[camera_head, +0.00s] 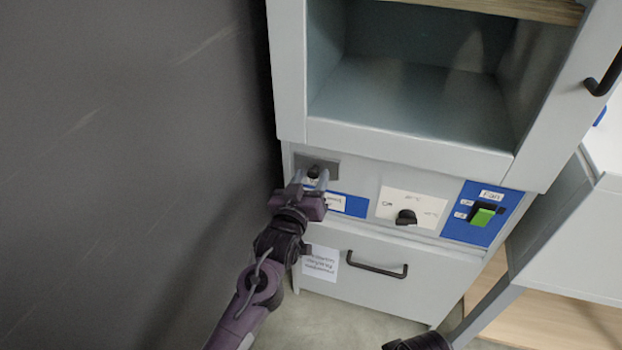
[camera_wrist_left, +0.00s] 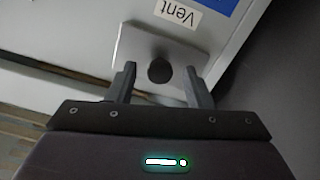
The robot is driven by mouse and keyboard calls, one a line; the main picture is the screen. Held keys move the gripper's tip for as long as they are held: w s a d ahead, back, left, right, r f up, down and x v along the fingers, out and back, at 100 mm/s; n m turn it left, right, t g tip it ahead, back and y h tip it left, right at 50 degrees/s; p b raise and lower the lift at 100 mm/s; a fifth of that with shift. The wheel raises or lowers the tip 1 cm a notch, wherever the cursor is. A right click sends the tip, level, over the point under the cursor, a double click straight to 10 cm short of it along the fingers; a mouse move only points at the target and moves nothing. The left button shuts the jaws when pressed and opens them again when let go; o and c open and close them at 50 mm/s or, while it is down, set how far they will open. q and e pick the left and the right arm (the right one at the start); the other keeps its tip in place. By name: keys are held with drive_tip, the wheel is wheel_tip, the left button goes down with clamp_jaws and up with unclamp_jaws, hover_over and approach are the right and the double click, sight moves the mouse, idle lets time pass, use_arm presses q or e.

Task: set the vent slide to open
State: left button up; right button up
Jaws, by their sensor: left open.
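The vent slide has a dark round knob (camera_head: 313,171) on a grey plate (camera_head: 331,163) at the left of the control panel. The wrist view shows the knob (camera_wrist_left: 159,71), the plate (camera_wrist_left: 137,44) and a "Vent" label (camera_wrist_left: 178,13). My left gripper (camera_head: 311,178) is open, with its fingers on either side of the knob. In the wrist view my left gripper (camera_wrist_left: 159,76) shows gaps between both fingers and the knob. The slide's position markings cannot be read.
Right of the slide are a dial (camera_head: 406,217) and a green fan switch (camera_head: 483,215). Below is a drawer with a black handle (camera_head: 376,265). An open cabinet compartment (camera_head: 415,95) sits above. A dark wall (camera_head: 130,150) stands close on the left.

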use_arm(q)
drive_tip(key=shift+w+d, duration=0.1)
drive_tip(key=shift+w, duration=0.3)
use_arm(e)
drive_tip(key=shift+a, duration=0.1)
